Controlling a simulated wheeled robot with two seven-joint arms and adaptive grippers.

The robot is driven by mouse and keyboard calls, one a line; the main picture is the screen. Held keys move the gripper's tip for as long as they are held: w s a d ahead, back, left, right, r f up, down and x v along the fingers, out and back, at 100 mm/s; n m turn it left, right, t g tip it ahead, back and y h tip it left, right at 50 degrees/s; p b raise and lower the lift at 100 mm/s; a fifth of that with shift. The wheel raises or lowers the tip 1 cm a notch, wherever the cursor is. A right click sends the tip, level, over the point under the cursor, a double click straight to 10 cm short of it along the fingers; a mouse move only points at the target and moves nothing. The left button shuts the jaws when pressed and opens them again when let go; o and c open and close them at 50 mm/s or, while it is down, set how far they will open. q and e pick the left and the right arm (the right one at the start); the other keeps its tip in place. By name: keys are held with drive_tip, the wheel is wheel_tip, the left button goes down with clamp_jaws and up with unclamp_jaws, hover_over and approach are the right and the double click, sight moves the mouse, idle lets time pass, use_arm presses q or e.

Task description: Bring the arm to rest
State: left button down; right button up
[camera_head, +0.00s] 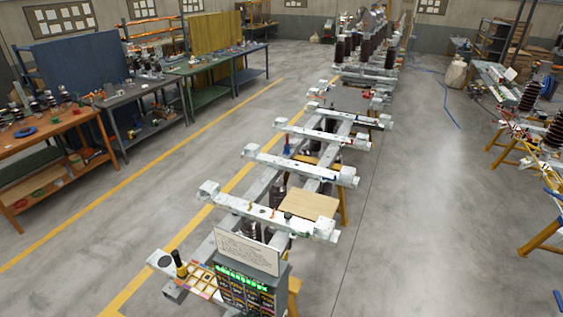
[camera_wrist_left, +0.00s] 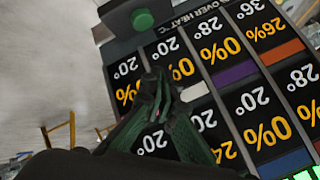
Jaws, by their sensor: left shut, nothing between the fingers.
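My left gripper (camera_wrist_left: 158,85) shows in the left wrist view as dark green fingers pressed together, shut and empty. It is in front of a dark display panel (camera_wrist_left: 219,22) with white and yellow temperature and percent figures. I cannot tell whether the fingertips touch the panel. In the head view I cannot make out the left arm or gripper clearly. My right gripper is not in view.
In the head view a grey box with small screens and a sign (camera_head: 248,248) stands at the near end of a long pale steel frame (camera_head: 285,208). Workbenches (camera_head: 60,128) line the left. Yellow trestles (camera_head: 540,238) stand at right. Floor (camera_head: 420,220) between is clear.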

use_arm(q)
drive_tip(key=s+a+r+n+g+y, duration=0.15)
drive_tip(key=s+a+r+n, duration=0.35)
drive_tip(key=s, duration=0.6)
drive_tip(key=s+a+r+n+g+y, duration=0.1)
drive_tip(key=s+a+r+n+g, duration=0.15)
drive_tip(key=s+a, duration=0.7)
drive_tip(key=s+a+r+n+g+y, duration=0.1)
drive_tip(key=s+a+r+n, duration=0.35)
drive_tip(key=s, duration=0.75)
wheel_tip(320, 180, down, 37)
drive_tip(key=d+m+g+b, duration=0.1)
drive_tip(key=b, duration=0.8)
drive_tip(key=s+f+g+b, duration=0.1)
drive_tip(key=s+f+b, duration=0.3)
drive_tip(key=s+f, duration=0.6)
drive_tip(key=s+f+g+h+b, duration=0.1)
drive_tip(key=s+f+b, duration=0.3)
drive_tip(key=s+f, duration=0.7)
wheel_tip(320, 180, down, 8)
drive_tip(key=shift+s+d+f+m+b, duration=0.15)
drive_tip(key=shift+d+m+b, duration=0.1)
drive_tip(key=shift+m+b, duration=0.1)
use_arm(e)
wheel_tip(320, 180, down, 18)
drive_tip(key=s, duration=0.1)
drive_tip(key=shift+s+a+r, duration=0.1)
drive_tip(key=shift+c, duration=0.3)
